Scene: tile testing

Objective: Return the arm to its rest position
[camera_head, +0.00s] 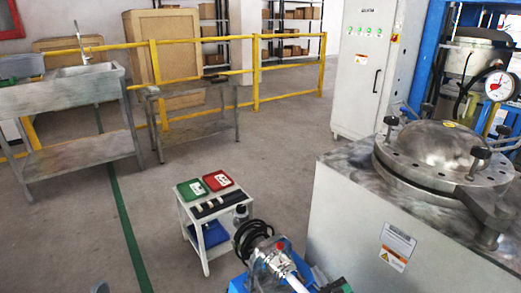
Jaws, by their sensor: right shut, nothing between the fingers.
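My right gripper (340,285) shows only as a small dark shape at the bottom edge, right of the blue pump unit and in front of the large grey test machine. It is shut and empty. Most of my right arm is out of the picture. A small dark tip (101,288) at the bottom left edge looks like part of my left gripper; its jaws cannot be made out.
The test machine (345,215) with a domed steel lid (440,145) fills the right. A pump unit (280,262) stands beside it. A small white cart (186,222) holds a green and a red tray. Grey floor is open at the left, before a steel sink (70,92).

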